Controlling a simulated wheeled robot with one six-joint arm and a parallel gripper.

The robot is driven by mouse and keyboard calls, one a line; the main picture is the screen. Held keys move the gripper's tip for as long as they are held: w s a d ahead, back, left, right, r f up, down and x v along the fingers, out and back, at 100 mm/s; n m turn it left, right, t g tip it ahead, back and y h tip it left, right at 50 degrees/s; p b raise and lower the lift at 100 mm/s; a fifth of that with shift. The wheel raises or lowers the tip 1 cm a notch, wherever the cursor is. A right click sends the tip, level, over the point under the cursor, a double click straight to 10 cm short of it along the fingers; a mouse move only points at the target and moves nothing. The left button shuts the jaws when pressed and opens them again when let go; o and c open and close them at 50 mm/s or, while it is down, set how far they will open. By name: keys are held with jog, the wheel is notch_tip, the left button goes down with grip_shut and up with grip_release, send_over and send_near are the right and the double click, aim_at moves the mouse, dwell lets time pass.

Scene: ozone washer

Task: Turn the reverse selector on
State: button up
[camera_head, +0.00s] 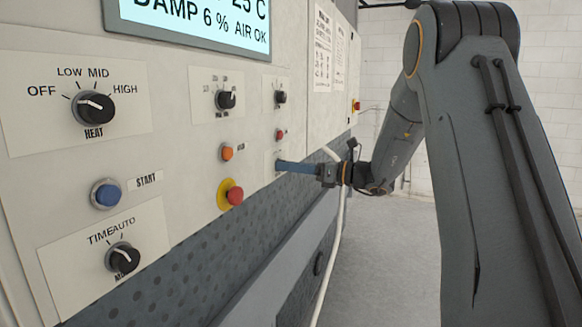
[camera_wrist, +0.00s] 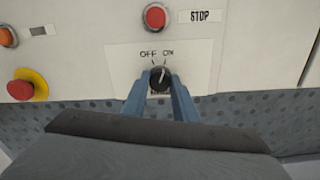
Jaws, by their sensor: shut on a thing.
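The reverse selector is a small black round knob (camera_wrist: 160,77) on a pale plate marked OFF at upper left and ON at upper right. Its white pointer line leans up and slightly right, toward ON. My gripper (camera_wrist: 160,84) has its two blue fingers on either side of the knob, shut on it. The label under the knob is mostly hidden. In the head view my gripper (camera_head: 281,165) reaches the panel from the right, and its fingers hide the knob there.
A red STOP button (camera_wrist: 154,16) sits just above the selector plate. A red emergency button on a yellow base (camera_wrist: 21,88) is to the left. The heat knob (camera_head: 93,108) and blue start button (camera_head: 106,194) are farther left. Open floor (camera_head: 395,255) lies right of the machine.

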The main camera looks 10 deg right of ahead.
jog(key=shift+f, duration=0.15)
jog(key=o, duration=1.1)
jog(key=shift+c, duration=0.2)
jog(key=b+v, duration=0.2)
jog(key=v, duration=0.6)
jog(key=shift+b, duration=0.3)
jog(key=shift+a, duration=0.15)
